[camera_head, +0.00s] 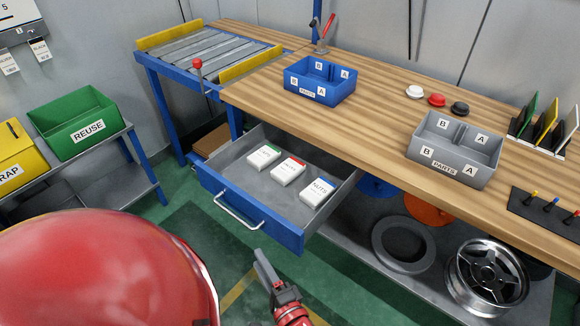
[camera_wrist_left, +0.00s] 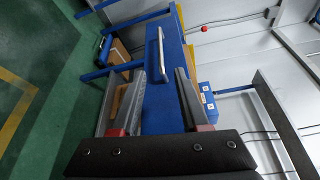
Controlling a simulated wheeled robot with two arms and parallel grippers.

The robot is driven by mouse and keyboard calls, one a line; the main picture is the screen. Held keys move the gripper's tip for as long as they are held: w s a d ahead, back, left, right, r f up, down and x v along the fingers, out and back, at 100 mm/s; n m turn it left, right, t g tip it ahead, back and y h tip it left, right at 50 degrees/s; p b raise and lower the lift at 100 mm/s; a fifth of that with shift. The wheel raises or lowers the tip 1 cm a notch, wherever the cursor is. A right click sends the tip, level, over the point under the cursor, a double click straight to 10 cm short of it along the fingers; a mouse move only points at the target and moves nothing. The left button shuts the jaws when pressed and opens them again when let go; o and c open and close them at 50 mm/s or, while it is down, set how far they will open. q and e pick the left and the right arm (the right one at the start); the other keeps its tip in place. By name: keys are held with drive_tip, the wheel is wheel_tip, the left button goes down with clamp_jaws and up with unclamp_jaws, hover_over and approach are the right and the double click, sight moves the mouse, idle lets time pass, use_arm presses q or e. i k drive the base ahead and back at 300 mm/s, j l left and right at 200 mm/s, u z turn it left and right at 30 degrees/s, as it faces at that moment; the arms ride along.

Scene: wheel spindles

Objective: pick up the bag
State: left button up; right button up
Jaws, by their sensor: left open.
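Three white packets lie in the open blue-fronted drawer (camera_head: 232,166) under the workbench. One has a green-marked top (camera_head: 264,157), one a red-marked top (camera_head: 289,171), and the nearest a blue-marked top (camera_head: 318,192) with a label that seems to read NUTS. My left gripper (camera_head: 265,267) is in front of the drawer at lower centre, apart from the packets. In the left wrist view my left gripper (camera_wrist_left: 148,88) is open, with nothing seen held between its fingers. The drawer's blue front (camera_wrist_left: 163,95) and handle appear beyond them; the packets cannot be made out there. My right gripper is not in view.
On the workbench (camera_head: 370,120) stand a blue parts bin (camera_head: 320,92) and a grey parts bin (camera_head: 420,155). A green REUSE bin (camera_head: 75,140) is at left. A wheel rim (camera_head: 460,283) and a tyre (camera_head: 376,243) rest on the shelf below. The drawer handle (camera_head: 238,217) sticks out.

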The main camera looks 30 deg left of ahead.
sight(262, 158)
drive_tip(key=u, duration=1.5)
